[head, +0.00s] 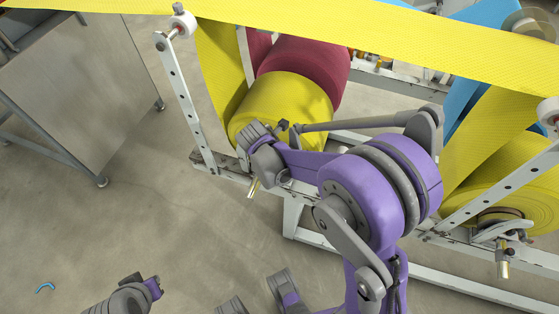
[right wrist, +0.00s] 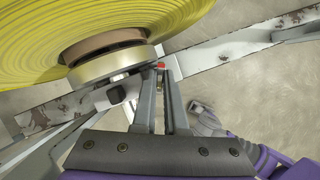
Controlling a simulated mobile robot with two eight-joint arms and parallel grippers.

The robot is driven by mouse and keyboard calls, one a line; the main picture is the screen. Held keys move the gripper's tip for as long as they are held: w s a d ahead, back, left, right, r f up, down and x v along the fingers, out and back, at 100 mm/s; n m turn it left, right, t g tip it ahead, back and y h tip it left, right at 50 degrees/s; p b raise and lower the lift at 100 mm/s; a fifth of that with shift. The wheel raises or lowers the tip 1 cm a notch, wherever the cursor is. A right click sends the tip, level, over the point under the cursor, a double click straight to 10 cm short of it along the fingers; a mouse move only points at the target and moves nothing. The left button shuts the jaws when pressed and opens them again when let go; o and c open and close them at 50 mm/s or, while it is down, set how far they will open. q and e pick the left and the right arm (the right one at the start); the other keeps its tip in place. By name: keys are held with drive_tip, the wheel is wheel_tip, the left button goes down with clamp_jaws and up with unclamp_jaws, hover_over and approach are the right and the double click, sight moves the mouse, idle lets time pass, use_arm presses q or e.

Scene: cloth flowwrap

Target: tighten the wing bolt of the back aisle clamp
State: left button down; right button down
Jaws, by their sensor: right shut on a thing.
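My right gripper (right wrist: 160,88) is shut, with its two fingers on either side of a small part with a red tip (right wrist: 160,66), taken to be the wing bolt. The part sits at the clamp below the core of the yellow roll (right wrist: 95,25); the fingers hide most of it. In the head view my right arm reaches left to the near end of the yellow roll (head: 285,108), and its wrist hides most of the clamp. A brass cylinder (head: 253,187) hangs below there. My left gripper (head: 145,290) is low at the left, away from the frame; its jaws are unclear.
A white metal rail (right wrist: 235,48) runs beside the clamp. A second yellow roll (head: 510,180) with its own clamp (head: 497,232) is at the right. Yellow cloth (head: 380,38) spans overhead. A grey metal cabinet (head: 80,80) stands at the left. The floor between is mostly clear.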

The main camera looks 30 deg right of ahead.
drive_tip(key=m+g+b, duration=0.1)
drive_tip(key=m+g, duration=0.1)
drive_tip(key=m, duration=0.3)
drive_tip(key=shift+w, duration=0.15)
drive_tip(key=m, duration=0.2)
drive_tip(key=m+g, duration=0.1)
drive_tip(key=m, duration=0.1)
drive_tip(key=shift+w+d+g+b, duration=0.1)
drive_tip(key=shift+g+b, duration=0.2)
drive_tip(key=shift+b, duration=0.1)
drive_tip(key=m+y, duration=0.1)
drive_tip(key=m, duration=0.2)
drive_tip(key=m+g+y, duration=0.1)
drive_tip(key=m, duration=0.2)
drive_tip(key=shift+w+d+b, duration=0.1)
drive_tip(key=shift+b, duration=0.2)
drive_tip(key=shift+m+g, duration=0.3)
drive_tip(key=c, duration=1.2)
unclamp_jaws()
drive_tip(key=shift+c, duration=0.2)
drive_tip(key=shift+r, duration=0.15)
